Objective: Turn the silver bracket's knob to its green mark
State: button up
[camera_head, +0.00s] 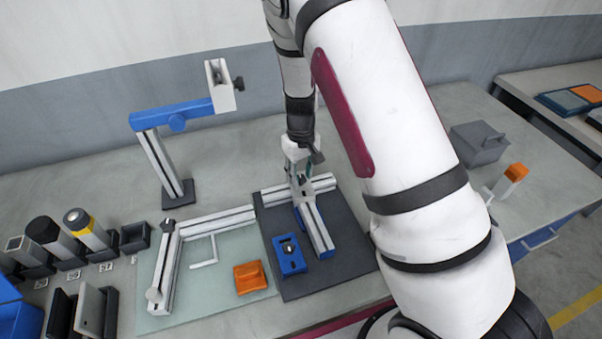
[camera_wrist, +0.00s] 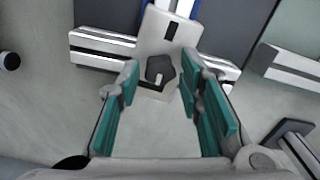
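A light silver bracket plate (camera_wrist: 150,35) with a black slot and a dark angular knob (camera_wrist: 160,69) lies ahead of my gripper in the wrist view. My gripper (camera_wrist: 159,78) is open, with its teal-padded fingers on either side of the knob and gaps left around it. A small pale patch with a dark mark shows just below the knob. I cannot make out a green mark. In the head view my gripper (camera_head: 299,164) points down over the silver bracket (camera_head: 304,191) at the rail junction. The knob is hidden there.
A dark mat (camera_head: 340,265) carries a silver rail (camera_head: 318,233) and a blue block (camera_head: 289,256). An orange block (camera_head: 250,277) sits on the pale mat to the left. A tall post with a blue arm (camera_head: 172,118) stands at the back left.

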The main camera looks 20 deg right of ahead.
grip_shut()
jog(key=shift+m, duration=0.8)
jog(key=o, duration=0.5)
grip_release()
jog(key=shift+o, duration=0.2)
jog(key=shift+r, duration=0.15)
